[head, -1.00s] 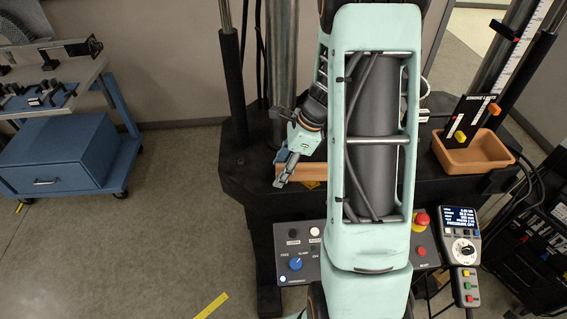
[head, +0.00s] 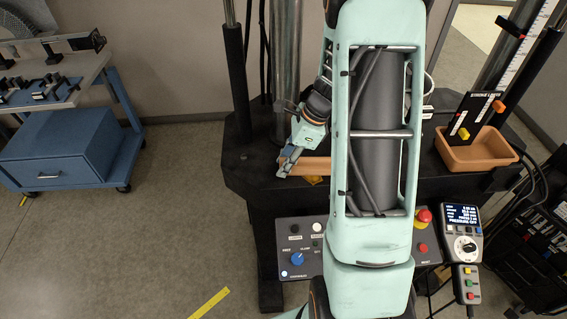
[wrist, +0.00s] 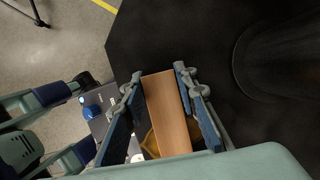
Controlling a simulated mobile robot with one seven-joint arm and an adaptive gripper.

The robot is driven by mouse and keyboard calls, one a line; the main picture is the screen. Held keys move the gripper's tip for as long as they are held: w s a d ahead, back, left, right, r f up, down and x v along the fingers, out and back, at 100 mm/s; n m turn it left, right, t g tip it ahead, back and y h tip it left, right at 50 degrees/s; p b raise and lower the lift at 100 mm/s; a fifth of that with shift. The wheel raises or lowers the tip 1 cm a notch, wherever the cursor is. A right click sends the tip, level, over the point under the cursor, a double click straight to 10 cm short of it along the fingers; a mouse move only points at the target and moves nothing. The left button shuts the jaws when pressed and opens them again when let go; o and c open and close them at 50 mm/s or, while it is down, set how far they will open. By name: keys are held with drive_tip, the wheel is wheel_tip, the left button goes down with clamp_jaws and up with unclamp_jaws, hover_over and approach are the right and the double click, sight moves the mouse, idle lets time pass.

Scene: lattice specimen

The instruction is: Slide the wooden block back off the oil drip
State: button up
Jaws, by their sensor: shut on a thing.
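The wooden block (head: 315,166) is a long tan bar lying on the black machine base, partly hidden behind my arm. My gripper (head: 287,168) is shut on it near its left end. In the wrist view the block (wrist: 167,112) lies between the two blue-padded fingers of my gripper (wrist: 158,76). The oil drip (head: 313,180) is an amber patch on the black surface, showing just in front of the block's near edge. In the wrist view, amber (wrist: 152,143) shows beside the block, between it and a finger; how far it reaches under the block is hidden.
A steel column (head: 286,60) rises behind the block. A terracotta tray (head: 478,152) with a stroke-limits panel (head: 470,117) stands at right. A control panel (head: 299,250) and a pendant (head: 462,232) are in front. A blue cart (head: 75,150) stands at far left.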

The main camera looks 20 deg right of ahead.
drive_tip(key=shift+w+d+p, duration=0.3)
drive_tip(key=shift+w+d, duration=0.95)
drive_tip(key=shift+d, duration=0.25)
drive_tip(key=shift+w+d+p, duration=0.25)
drive_tip(key=shift+w+d, duration=1)
drive_tip(key=shift+d, duration=0.2)
drive_tip(key=shift+w+d+r, duration=0.25)
drive_tip(key=shift+w+d, duration=0.15)
drive_tip(key=shift+d, duration=0.15)
drive_tip(key=shift+w+d+r, duration=0.25)
drive_tip(key=shift+w+d, duration=0.1)
drive_tip(key=shift+d, duration=0.15)
drive_tip(key=shift+w+d+f+p, duration=0.3)
drive_tip(key=shift+w+d+f, duration=0.05)
drive_tip(key=shift+w+d, duration=0.25)
drive_tip(key=shift+w+r, duration=0.15)
drive_tip(key=shift+r, duration=0.05)
drive_tip(key=shift+w+d, duration=0.3)
drive_tip(key=shift+w+d+f, duration=0.25)
drive_tip(key=shift+w+d, duration=0.25)
drive_tip(key=shift+w, duration=0.2)
drive_tip(key=shift+s+d+f, duration=0.1)
drive_tip(key=shift+s+d, duration=0.05)
drive_tip(key=shift+s, duration=0.2)
drive_tip(key=o, duration=0.9)
